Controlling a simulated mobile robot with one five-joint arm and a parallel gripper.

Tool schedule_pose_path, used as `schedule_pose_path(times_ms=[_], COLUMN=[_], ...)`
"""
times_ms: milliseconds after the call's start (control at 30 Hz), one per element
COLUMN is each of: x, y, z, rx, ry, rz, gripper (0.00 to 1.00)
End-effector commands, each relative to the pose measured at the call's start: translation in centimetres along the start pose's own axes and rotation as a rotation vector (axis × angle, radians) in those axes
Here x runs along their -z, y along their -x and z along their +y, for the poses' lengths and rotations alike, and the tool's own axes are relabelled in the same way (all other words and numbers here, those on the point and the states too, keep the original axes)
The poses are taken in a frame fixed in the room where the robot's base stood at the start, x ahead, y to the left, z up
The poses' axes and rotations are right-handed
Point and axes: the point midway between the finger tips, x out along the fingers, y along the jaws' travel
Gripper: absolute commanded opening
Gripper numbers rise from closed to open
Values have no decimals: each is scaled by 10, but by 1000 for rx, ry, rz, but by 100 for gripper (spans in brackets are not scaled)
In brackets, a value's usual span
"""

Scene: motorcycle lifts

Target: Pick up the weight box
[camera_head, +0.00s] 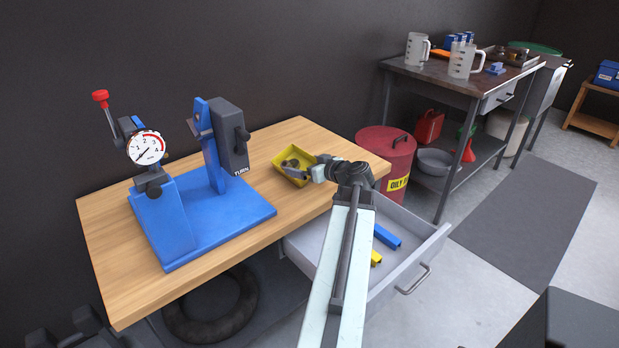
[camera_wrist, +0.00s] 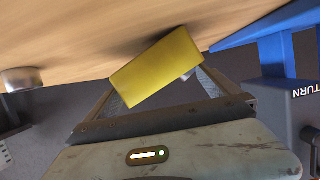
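The weight box appears to be the small yellow open box (camera_head: 293,178) with dark round pieces inside, on the wooden bench. In the wrist view, its plain yellow side (camera_wrist: 155,68) lies ahead of my gripper (camera_wrist: 158,82), turned at an angle to it. The two fingers are spread apart, with the box across the space between their tips. The head view shows my gripper (camera_head: 303,174) at the box's right end, one grey finger overlapping it. I cannot tell whether the fingers touch the box. Its contents are mostly hidden in the wrist view.
A blue stand (camera_head: 215,212) with a dial gauge (camera_head: 146,148) fills the bench's left half. An open drawer (camera_head: 410,262) below holds blue and yellow pieces. A red drum (camera_head: 385,160) stands behind the bench's right end. Bare wood (camera_head: 150,285) lies along the front left.

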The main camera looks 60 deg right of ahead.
Motion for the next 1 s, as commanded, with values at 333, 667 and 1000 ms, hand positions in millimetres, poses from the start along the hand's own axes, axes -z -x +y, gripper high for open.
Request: schedule_pose_path(times_ms=[333, 667, 1000], x=[-10, 48, 84], y=[5, 27, 39], z=[16, 12, 9], rx=[-40, -37, -34], ry=[44, 41, 37], rz=[-45, -44, -42], gripper=[26, 0, 0])
